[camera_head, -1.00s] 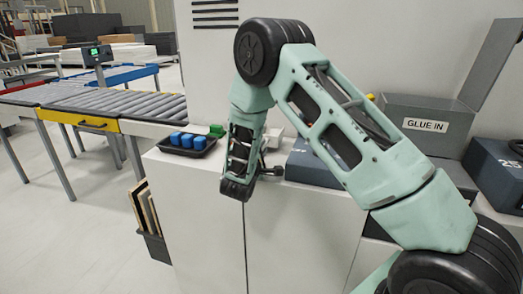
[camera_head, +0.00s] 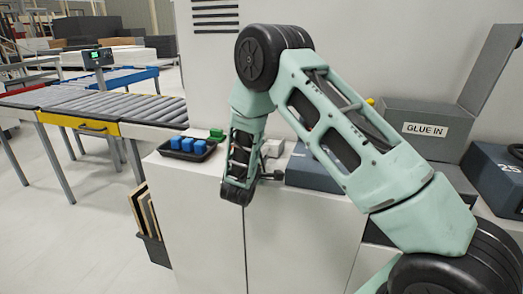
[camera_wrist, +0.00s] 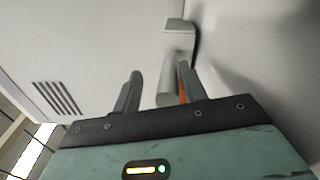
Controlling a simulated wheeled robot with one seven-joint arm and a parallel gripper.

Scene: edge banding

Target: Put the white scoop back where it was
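In the wrist view a pale grey-white piece, which looks like the white scoop (camera_wrist: 179,42), has a squarish head and a round shaft running down between the fingers. My gripper (camera_wrist: 158,84) is open around the shaft. A gap shows between the shaft and the left finger; the right finger is close to it, and contact cannot be told. In the head view my gripper (camera_head: 274,177) is small and partly hidden by my wrist, over the front edge of the white cabinet top. A whitish object (camera_head: 273,147) beside my wrist may be the scoop.
A black tray (camera_head: 188,153) with blue blocks sits on the cabinet (camera_head: 300,235), left of my wrist, with a green piece (camera_head: 216,134) behind it. A dark box (camera_head: 311,168) lies to the right, near the GLUE IN bin (camera_head: 428,118). A roller conveyor (camera_head: 110,100) stands left.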

